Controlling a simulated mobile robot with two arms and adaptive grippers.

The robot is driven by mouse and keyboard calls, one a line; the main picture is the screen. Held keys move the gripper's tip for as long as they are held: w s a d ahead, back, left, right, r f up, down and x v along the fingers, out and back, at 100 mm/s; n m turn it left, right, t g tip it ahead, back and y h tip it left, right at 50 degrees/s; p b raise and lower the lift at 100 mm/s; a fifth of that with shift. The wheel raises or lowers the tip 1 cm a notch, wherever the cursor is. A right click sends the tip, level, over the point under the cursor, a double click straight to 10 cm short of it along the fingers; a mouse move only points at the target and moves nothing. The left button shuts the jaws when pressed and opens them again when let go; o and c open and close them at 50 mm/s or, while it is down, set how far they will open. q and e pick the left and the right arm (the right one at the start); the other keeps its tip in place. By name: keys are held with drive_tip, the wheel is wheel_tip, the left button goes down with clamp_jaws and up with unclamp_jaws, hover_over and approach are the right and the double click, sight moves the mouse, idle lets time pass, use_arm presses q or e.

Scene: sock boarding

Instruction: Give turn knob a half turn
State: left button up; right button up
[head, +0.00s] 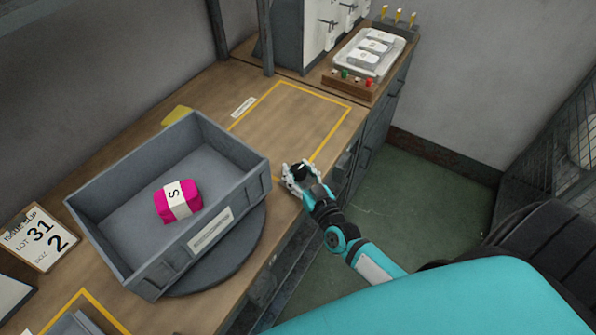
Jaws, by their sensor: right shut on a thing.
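The turn knob (299,169) is a small black knob at the front edge of the wooden bench, right of the grey bin. My right gripper (298,174) is at the knob, with its grey fingers shut around it and hiding part of it. A dark round turntable (240,263) lies under the grey bin (101,240). The bin holds a pink bundle (165,205) with a white band marked S. My left gripper is not in view.
A yellow-taped rectangle (305,112) on the bench (213,91) behind the knob is empty. A control box (346,86) with coloured buttons and a white tray stand at the back right.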

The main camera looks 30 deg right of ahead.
drive_tip(key=shift+s+f+n+y+b, duration=0.15)
drive_tip(key=shift+n+y+b, duration=0.6)
drive_tip(key=shift+y, duration=0.55)
drive_tip(key=o, duration=1.2)
drive_tip(key=s, duration=0.4)
drive_tip(key=s+d, duration=0.1)
drive_tip(key=s, duration=0.3)
drive_tip(key=s+d, duration=0.1)
drive_tip(key=s, duration=0.2)
drive_tip(key=shift+s, duration=0.4)
